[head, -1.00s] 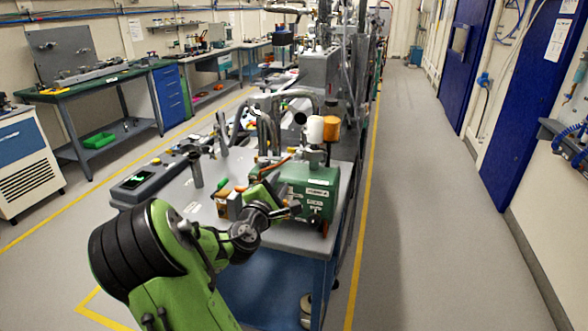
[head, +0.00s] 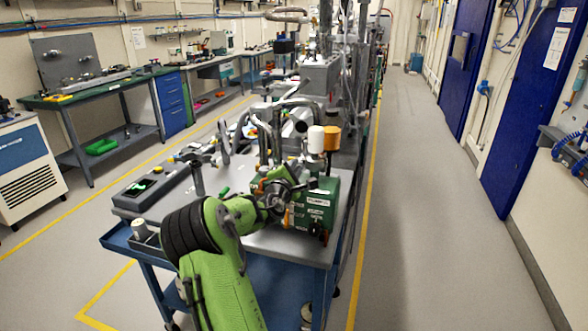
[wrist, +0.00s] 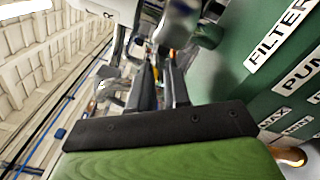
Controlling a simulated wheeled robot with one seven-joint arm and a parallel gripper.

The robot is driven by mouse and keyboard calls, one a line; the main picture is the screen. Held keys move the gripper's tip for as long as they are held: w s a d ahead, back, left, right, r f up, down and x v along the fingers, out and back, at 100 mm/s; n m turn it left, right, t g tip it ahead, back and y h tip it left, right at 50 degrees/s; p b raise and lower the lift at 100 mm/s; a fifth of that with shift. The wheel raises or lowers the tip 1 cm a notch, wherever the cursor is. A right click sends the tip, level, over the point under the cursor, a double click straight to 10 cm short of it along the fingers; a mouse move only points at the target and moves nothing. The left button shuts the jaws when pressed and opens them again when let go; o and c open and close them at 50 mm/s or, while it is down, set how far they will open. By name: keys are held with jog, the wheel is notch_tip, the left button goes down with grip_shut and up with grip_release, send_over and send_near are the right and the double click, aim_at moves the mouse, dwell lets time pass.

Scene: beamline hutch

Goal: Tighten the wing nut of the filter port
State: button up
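The green pump unit (head: 318,203) sits on the grey-topped cart. Its side fills the right of the wrist view, with the FILTER label (wrist: 278,36) at the top. A blurred metallic fitting (wrist: 180,22) shows beside that label, by the far end of one finger; I cannot tell whether they touch. My gripper (wrist: 160,78) shows two dark fingers with a gap between them. In the head view my gripper (head: 295,188) is at the left front of the pump unit, partly hidden by my arm. I cannot make out the wing nut in either view.
A white canister (head: 315,139) and an orange one (head: 332,138) stand above the pump. Metal hoses (head: 266,140) rise behind it. The aisle to the right is clear.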

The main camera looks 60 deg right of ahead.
grip_shut()
jog(key=shift+m, duration=0.3)
jog(key=m+b, duration=0.4)
jog(key=m, duration=0.1)
jog(key=shift+f+b, duration=0.1)
jog(key=shift+b, duration=0.25)
jog(key=m+b, duration=0.2)
jog(key=m, duration=0.2)
jog(key=shift+b, duration=0.4)
jog(key=shift+m+b, duration=1.25)
jog(key=shift+m, duration=0.55)
jog(key=shift+o, duration=1.6)
grip_release()
jog(key=shift+r, duration=0.25)
